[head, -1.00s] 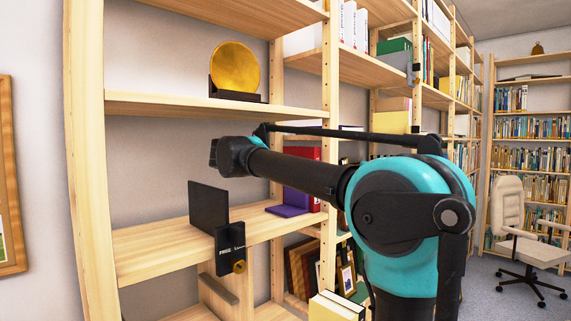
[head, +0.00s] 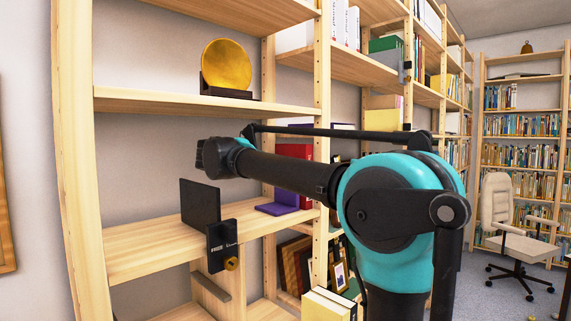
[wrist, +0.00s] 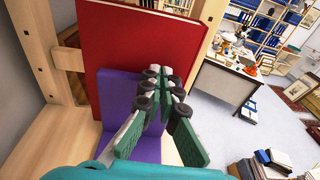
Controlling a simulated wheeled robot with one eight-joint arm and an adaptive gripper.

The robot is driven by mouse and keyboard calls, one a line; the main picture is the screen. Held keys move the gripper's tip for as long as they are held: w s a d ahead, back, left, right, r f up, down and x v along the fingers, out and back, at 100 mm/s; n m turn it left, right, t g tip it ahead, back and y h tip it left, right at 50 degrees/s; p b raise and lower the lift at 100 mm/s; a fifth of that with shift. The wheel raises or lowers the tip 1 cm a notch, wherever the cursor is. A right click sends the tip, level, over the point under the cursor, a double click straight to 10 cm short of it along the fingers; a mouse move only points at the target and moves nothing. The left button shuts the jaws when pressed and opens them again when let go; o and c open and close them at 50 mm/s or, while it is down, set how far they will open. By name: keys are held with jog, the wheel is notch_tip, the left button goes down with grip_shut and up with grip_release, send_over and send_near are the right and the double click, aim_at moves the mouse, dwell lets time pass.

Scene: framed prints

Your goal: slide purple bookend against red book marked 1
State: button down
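The purple bookend (head: 283,202) stands on the middle shelf, low part flat and upright part at its right. It fills the centre of the wrist view (wrist: 117,95). The red book (head: 293,163) stands upright behind it and looms large in the wrist view (wrist: 140,50); no number can be read on it. The bookend's upright face is close to the book; I cannot tell if they touch. My gripper (wrist: 162,75) has its fingertips close together at the bookend's right edge, with nothing visible between them.
A black plate (head: 200,204) and a black labelled piece with a brass knob (head: 222,245) stand at the shelf's front left. A wooden post (head: 322,120) rises beside the red book. A gold disc (head: 227,66) stands above. Shelf between black plate and bookend is clear.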

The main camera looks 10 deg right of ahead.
jog(key=shift+w+a+r, duration=0.1)
jog(key=shift+w+r, duration=0.1)
jog(key=shift+r, duration=0.15)
